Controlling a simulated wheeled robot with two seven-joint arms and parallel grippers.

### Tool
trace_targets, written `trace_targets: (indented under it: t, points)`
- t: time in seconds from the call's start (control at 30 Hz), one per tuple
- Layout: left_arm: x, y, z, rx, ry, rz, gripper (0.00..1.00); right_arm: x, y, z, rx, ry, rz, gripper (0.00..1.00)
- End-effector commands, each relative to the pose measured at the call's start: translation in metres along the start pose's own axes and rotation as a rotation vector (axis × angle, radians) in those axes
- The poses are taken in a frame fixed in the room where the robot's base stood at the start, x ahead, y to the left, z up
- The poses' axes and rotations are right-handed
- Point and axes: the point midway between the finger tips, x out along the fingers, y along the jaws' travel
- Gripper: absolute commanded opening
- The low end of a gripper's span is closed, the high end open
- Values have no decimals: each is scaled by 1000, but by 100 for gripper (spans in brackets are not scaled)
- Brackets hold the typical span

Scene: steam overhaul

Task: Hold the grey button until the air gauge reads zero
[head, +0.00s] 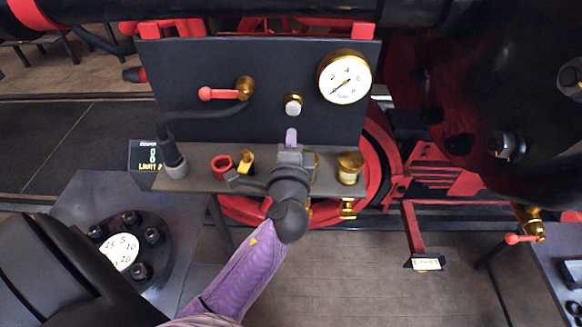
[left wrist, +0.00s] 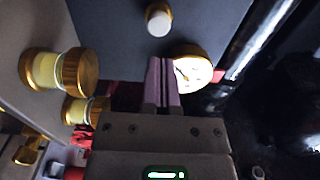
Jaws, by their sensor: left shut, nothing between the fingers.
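The grey button (head: 293,103) sits in a brass collar on the dark upright panel. It also shows in the left wrist view (left wrist: 158,19). The round white air gauge (head: 344,77) with a brass rim is to its upper right. Its needle points to the lower left, near the low end of the scale; the exact reading is too small to tell. The gauge shows at an angle in the left wrist view (left wrist: 193,72). My left gripper (head: 291,136) is shut and empty, its purple fingertips below the button and apart from it. My right gripper is not in view.
A red-handled valve (head: 219,94) is on the panel's left. The grey shelf (head: 205,180) below carries a red ring (head: 221,165), a yellow part (head: 246,160) and a brass-capped jar (head: 349,167). A black hose (head: 195,113) runs down at the left.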

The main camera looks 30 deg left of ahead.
Motion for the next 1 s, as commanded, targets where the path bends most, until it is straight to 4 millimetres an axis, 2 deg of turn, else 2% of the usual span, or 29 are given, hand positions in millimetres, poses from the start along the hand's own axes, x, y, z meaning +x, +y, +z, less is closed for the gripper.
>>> trace_targets:
  t: [0.1, 0.3, 0.87, 0.97, 1.0]
  points:
    - [-24, 3, 0, -1, 2, 3, 0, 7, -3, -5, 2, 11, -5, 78]
    - [-50, 2, 0, -1, 1, 3, 0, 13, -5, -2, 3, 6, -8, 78]
    - [-56, 2, 1, -12, -2, 12, 0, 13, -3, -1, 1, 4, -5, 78]
    - [-64, 22, 14, -161, -48, 139, 0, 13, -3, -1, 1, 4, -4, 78]
    - [-72, 37, 21, -262, -81, 234, 0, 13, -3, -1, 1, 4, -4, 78]
